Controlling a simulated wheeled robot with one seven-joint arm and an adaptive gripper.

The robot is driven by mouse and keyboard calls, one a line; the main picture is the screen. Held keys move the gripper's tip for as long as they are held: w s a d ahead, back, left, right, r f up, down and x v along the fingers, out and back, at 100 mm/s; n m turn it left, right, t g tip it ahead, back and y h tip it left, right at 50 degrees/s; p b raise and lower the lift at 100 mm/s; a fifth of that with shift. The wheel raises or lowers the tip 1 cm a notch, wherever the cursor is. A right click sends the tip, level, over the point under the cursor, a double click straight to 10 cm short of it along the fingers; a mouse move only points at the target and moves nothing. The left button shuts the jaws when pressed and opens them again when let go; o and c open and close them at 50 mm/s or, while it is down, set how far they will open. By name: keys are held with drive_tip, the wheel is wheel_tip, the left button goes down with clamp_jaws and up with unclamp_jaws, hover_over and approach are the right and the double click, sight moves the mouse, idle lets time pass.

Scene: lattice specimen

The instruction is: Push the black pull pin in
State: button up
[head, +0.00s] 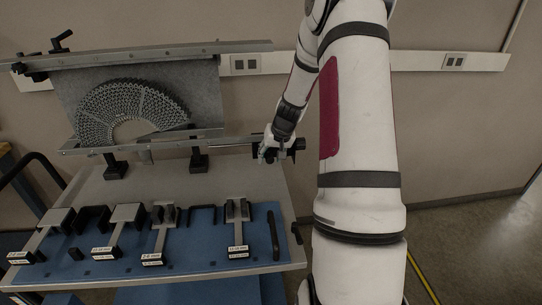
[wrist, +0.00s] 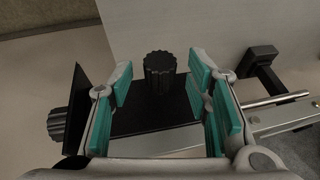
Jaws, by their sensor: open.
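My gripper (head: 266,152) is at the right end of the lower rail of the lattice stand in the head view. In the wrist view my gripper (wrist: 165,95) is open, with green pads on both fingers. A black knurled knob (wrist: 160,72), which looks like the pull pin, stands on a black block between the fingers, with a gap on each side. A second black knurled knob (wrist: 58,123) sticks out sideways left of the fingers. In the head view a black knob (head: 299,144) shows just right of my gripper. How far the pin is in cannot be told.
The lattice specimen (head: 125,108), a grey fan shape, hangs between the upper rail (head: 150,52) and the lower rail (head: 225,140). A blue mat (head: 190,262) with several labelled black and metal fixtures lies on the table in front. A silver rod (wrist: 275,102) runs right of the fingers.

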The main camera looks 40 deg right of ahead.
clamp_jaws()
drive_tip(key=shift+w+d+b, duration=0.5)
drive_tip(key=shift+w+d, duration=0.05)
drive_tip(key=shift+w, duration=0.25)
unclamp_jaws()
drive_tip(key=v, duration=1.2)
